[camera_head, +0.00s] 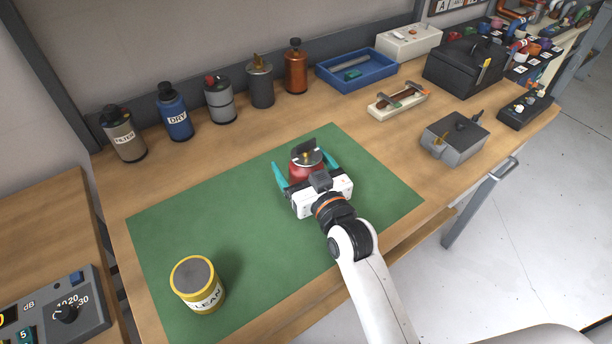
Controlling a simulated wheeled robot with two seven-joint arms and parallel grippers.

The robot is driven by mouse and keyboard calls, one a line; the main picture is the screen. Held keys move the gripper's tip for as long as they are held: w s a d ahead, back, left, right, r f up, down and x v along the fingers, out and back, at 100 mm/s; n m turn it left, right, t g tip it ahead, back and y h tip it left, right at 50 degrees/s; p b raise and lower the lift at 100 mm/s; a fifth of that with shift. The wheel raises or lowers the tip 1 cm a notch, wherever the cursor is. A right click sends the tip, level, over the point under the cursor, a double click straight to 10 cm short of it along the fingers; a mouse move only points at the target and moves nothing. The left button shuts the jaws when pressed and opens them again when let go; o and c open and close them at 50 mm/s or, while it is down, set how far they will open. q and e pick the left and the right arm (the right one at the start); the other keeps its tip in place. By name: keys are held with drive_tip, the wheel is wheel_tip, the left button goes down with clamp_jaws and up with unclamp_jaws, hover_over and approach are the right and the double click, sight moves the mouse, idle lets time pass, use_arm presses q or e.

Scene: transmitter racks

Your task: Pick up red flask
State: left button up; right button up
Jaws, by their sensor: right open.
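The red flask (303,161) stands on the green mat (180,237), toward its upper right part. It has a grey top with a small brass knob and a dark plate beside it. My right gripper (298,170) is at the flask, with its teal fingers apart on either side of it. The gripper body hides the flask's lower front, and I cannot tell whether the fingers touch it. My left gripper is not in view.
A yellow tin labelled CLEAN (198,285) stands at the mat's lower left. Several bottles, including a blue DRY one (174,112), line the back. A blue tray (357,70) and a grey box (455,138) are to the right. The mat's middle is clear.

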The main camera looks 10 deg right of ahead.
drive_tip(key=c, duration=1.3)
